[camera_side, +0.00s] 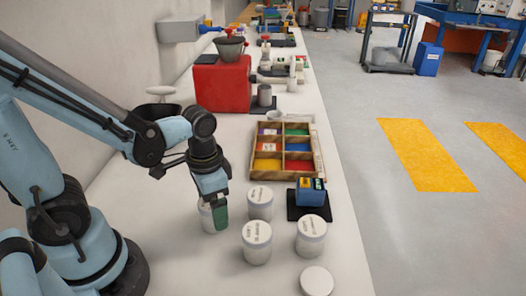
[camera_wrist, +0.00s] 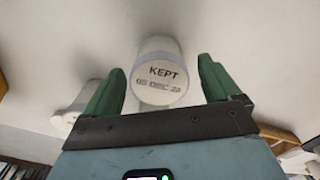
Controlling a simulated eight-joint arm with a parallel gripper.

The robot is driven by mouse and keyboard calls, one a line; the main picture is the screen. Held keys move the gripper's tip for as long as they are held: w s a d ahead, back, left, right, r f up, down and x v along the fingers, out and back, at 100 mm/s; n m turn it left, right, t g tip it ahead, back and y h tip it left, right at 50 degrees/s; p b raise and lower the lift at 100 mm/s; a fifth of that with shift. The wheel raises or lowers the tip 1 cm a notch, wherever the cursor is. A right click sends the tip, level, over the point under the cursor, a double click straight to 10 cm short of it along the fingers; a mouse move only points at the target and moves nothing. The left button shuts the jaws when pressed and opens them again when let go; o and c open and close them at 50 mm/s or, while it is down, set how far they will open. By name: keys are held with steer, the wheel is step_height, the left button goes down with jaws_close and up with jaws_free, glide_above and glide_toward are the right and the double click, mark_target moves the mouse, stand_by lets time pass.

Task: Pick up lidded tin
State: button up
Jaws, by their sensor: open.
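Several white lidded tins stand on the white bench near my arm in the side view. One tin (camera_side: 205,214) is at my gripper (camera_side: 217,213) and partly hidden behind a green finger. The others are a tin (camera_side: 260,203) just to the right, a front tin (camera_side: 257,243), a right tin (camera_side: 311,237) and a nearest one (camera_side: 316,281). In the wrist view, a tin marked "KEPT" (camera_wrist: 161,72) shows between the two green fingers of my gripper (camera_wrist: 160,88). The fingers are open, with a gap on each side of it.
A wooden tray with coloured compartments (camera_side: 254,176) and a blue device (camera_side: 311,191) on a black pad (camera_side: 293,207) stand beyond the tins. A red machine (camera_side: 222,88) is farther back. The bench's right edge drops to the floor.

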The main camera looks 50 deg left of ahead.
steer(key=shift+f, duration=0.5)
steer(key=c, duration=1.2)
steer(key=shift+r, duration=0.1)
